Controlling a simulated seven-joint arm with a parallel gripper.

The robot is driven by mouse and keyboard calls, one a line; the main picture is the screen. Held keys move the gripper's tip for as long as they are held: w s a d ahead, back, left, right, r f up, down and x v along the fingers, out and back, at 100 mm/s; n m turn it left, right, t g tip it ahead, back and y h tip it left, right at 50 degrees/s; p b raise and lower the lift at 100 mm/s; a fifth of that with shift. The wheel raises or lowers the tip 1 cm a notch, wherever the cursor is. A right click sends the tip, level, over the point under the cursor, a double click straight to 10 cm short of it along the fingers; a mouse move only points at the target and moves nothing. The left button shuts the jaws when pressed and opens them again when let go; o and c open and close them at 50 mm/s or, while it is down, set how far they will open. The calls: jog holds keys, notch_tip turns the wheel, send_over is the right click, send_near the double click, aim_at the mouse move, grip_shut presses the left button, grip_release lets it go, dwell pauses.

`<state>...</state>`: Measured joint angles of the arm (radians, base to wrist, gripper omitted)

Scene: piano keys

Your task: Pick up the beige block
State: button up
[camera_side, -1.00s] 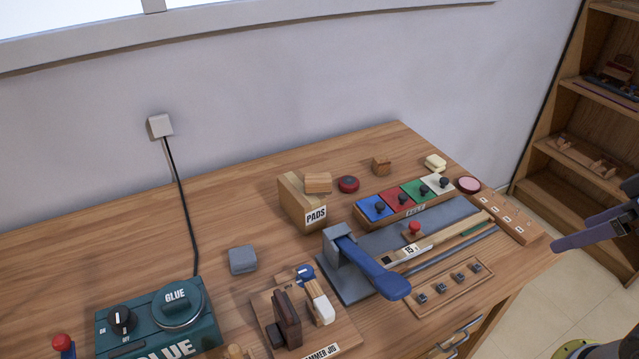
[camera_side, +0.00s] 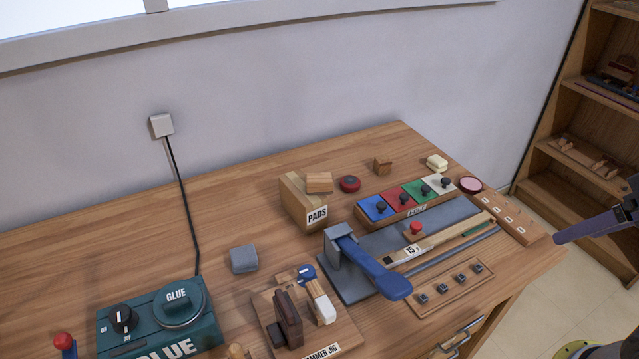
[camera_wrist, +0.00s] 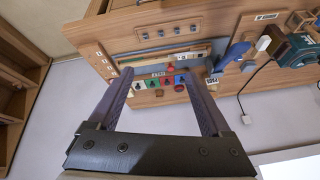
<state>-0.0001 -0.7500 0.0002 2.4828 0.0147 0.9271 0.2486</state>
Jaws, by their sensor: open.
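A small cream-beige block (camera_side: 437,162) lies on the bench near its back right corner, behind the coloured panel. In the wrist view I cannot make it out clearly. My gripper (camera_wrist: 158,76) is open and empty, its two purple-grey fingers spread wide in the wrist view. In the side view its fingers (camera_side: 592,225) come in from the right edge, beyond the bench's right end and well apart from the block. The rest of my gripper is cut off there.
A coloured panel with knobs (camera_side: 407,200), a brown wooden block (camera_side: 382,167), a pink round pad (camera_side: 470,185) and a drilled wooden strip (camera_side: 505,216) are near the block. A PADS box (camera_side: 300,205) and a blue-handled press (camera_side: 370,268) stand further left. Shelves (camera_side: 575,150) are at right.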

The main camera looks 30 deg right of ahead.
jog(key=w+a+r+m+y, duration=0.1)
jog(key=w+a+r+m, duration=0.2)
jog(key=w+r+m, duration=0.5)
jog(key=w+a+r+m+y, duration=0.1)
jog(key=w+a+r+m, duration=0.1)
jog(key=w+r+m, duration=0.65)
jog(key=m+g+y, duration=0.2)
jog(key=m+g, duration=0.1)
jog(key=g, duration=0.1)
send_over(319, 178)
jog(key=s+d, duration=0.1)
jog(key=d, duration=0.1)
jog(key=f, duration=2.7)
jog(key=shift+d, duration=0.2)
jog(key=shift+x, duration=3.3)
jog(key=shift+w, duration=0.1)
